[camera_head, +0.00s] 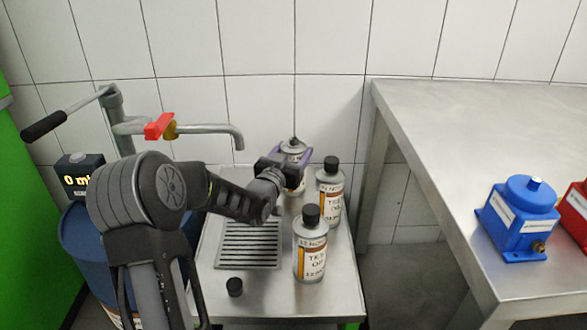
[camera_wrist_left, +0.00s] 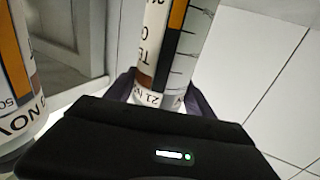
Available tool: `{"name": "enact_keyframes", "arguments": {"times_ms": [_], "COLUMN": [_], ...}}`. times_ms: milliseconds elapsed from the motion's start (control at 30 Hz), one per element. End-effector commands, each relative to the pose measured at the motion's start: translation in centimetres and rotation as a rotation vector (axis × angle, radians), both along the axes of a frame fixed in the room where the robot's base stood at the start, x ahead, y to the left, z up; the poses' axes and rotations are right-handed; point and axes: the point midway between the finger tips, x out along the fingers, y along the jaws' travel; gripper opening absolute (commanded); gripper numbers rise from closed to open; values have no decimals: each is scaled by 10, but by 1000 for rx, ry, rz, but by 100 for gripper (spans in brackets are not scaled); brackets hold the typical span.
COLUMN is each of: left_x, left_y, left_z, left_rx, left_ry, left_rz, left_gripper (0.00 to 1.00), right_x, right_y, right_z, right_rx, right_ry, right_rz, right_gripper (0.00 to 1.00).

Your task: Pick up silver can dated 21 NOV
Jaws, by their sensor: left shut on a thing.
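My left gripper (camera_head: 290,161) is shut on a silver can (camera_head: 294,148) at the back of the small metal table. The can appears upright. In the left wrist view, the held can (camera_wrist_left: 162,60) sits between the jaws, its label upside down, with "21" and part of a word readable near its lower edge. A second silver can (camera_head: 329,190) with a black cap stands just right of the gripper. My right gripper is not in view.
A loose black cap (camera_head: 235,287) lies at the front left of the small table (camera_head: 275,302), near a drain grate (camera_head: 250,245). A tap with a red lever (camera_head: 159,126) rises at the left. A steel bench (camera_head: 470,130) with a blue pump (camera_head: 518,218) stands at the right.

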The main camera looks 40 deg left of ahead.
Motion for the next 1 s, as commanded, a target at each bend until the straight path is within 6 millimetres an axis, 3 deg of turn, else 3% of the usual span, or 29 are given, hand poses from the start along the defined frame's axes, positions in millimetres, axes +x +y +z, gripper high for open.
{"name": "enact_keyframes", "arguments": {"times_ms": [133,533,867,1000], "left_x": [0,0,0,-20], "left_y": [0,0,0,-5], "left_z": [0,5,36,37], "left_rx": [0,0,2,2], "left_ry": [0,-1,-4,1], "left_rz": [0,0,0,1], "left_gripper": [0,0,0,0], "right_x": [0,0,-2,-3], "right_y": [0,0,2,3], "right_z": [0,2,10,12], "right_rx": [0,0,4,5], "right_ry": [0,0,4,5], "right_rz": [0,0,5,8], "right_gripper": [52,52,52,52]}}
